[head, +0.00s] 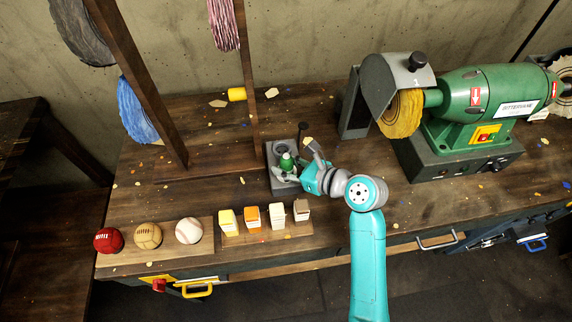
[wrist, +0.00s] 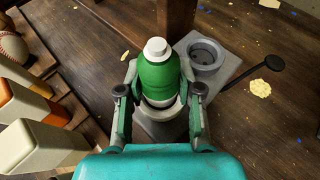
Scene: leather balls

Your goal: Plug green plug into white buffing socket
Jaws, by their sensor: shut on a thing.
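A green, bottle-like piece with a white cap (head: 287,161) stands between the fingers of my gripper (head: 290,171); it may be the green plug. In the wrist view the green piece (wrist: 158,76) is upright, with both fingers of my gripper (wrist: 158,98) closed on its sides. It is at the grey block (wrist: 232,62), which has an empty round well (wrist: 204,56) beside it. Whether its base still sits in the block is hidden. The buffing machine (head: 485,95) is green on a dark base (head: 460,164) at the right. I cannot make out a white socket.
A black-knobbed lever (head: 302,130) rises from the block. Colored blocks (head: 252,217) and balls (head: 148,236) stand on boards at the front left. A wooden post (head: 246,80) rises behind the block. The bench between block and machine is mostly clear.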

